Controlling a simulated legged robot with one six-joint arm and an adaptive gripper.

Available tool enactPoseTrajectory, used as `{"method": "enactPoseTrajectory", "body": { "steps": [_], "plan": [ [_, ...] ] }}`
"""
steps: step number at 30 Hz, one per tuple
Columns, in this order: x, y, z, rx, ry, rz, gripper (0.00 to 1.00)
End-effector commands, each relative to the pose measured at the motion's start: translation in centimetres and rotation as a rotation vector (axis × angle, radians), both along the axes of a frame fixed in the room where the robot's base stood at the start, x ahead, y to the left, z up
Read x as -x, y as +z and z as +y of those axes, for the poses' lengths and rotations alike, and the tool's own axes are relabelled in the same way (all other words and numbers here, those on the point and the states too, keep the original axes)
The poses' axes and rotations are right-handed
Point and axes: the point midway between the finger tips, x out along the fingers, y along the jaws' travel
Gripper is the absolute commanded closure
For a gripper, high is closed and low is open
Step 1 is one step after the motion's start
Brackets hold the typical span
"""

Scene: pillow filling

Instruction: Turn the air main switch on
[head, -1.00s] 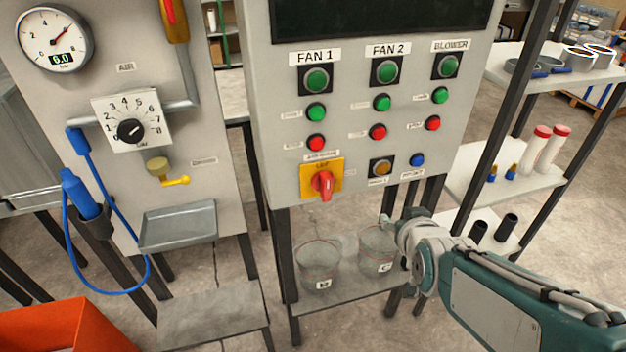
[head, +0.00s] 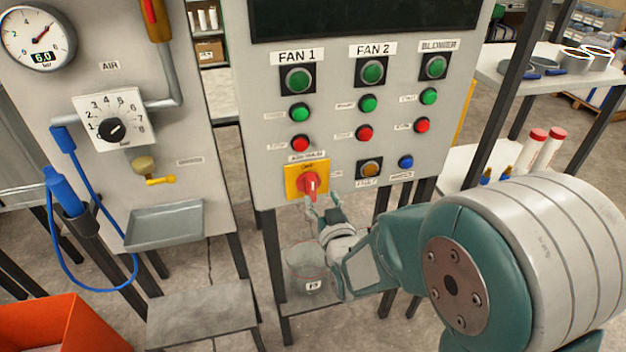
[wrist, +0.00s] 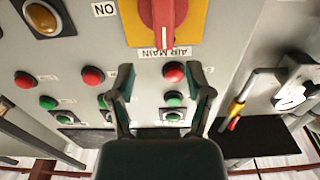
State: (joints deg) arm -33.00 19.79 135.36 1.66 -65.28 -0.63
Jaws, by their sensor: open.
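The air main switch (head: 310,185) is a red rotary handle on a yellow plate (head: 291,181), low on the grey control panel. Its handle stands about vertical, with a label reading OFF above it. In the wrist view, which looks upside down, the red handle (wrist: 165,22) is at the top, with an ON label (wrist: 105,10) beside the plate. My gripper (head: 324,202) is just below and right of the handle in the head view. In the wrist view my gripper (wrist: 164,84) has its two fingers apart with nothing between them, and the handle lies beyond the tips.
The amber button (head: 371,168) and blue button (head: 406,162) sit right of the switch. Red and green buttons are above. A clear bucket (head: 308,268) stands on the low shelf below. The air panel with its dial (head: 112,130) is to the left.

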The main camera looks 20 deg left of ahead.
Motion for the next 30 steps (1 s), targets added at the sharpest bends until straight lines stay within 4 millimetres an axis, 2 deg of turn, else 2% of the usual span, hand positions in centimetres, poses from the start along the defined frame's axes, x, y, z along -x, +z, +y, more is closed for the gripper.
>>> {"method": "enactPoseTrajectory", "body": {
  "steps": [6, 10, 15, 22, 23, 24, 27, 30],
  "plan": [
    [-3.5, -0.1, 2.4, 0.001, 0.001, 0.000, 0.34],
    [-4.9, -0.1, 3.2, 0.002, 0.001, 0.001, 0.34],
    [-5.8, 0.0, 3.5, 0.000, 0.000, 0.000, 0.34],
    [-5.8, 0.0, 3.6, 0.001, 0.000, 0.001, 0.34],
    [-5.8, 0.0, 3.6, 0.001, 0.000, 0.001, 0.43],
    [-5.8, 0.0, 3.7, 0.002, 0.000, 0.001, 0.61],
    [-5.8, -0.1, 3.8, 0.002, 0.001, 0.001, 1.00],
    [-5.8, -0.1, 3.8, 0.002, 0.000, 0.001, 1.00]
  ]
}}
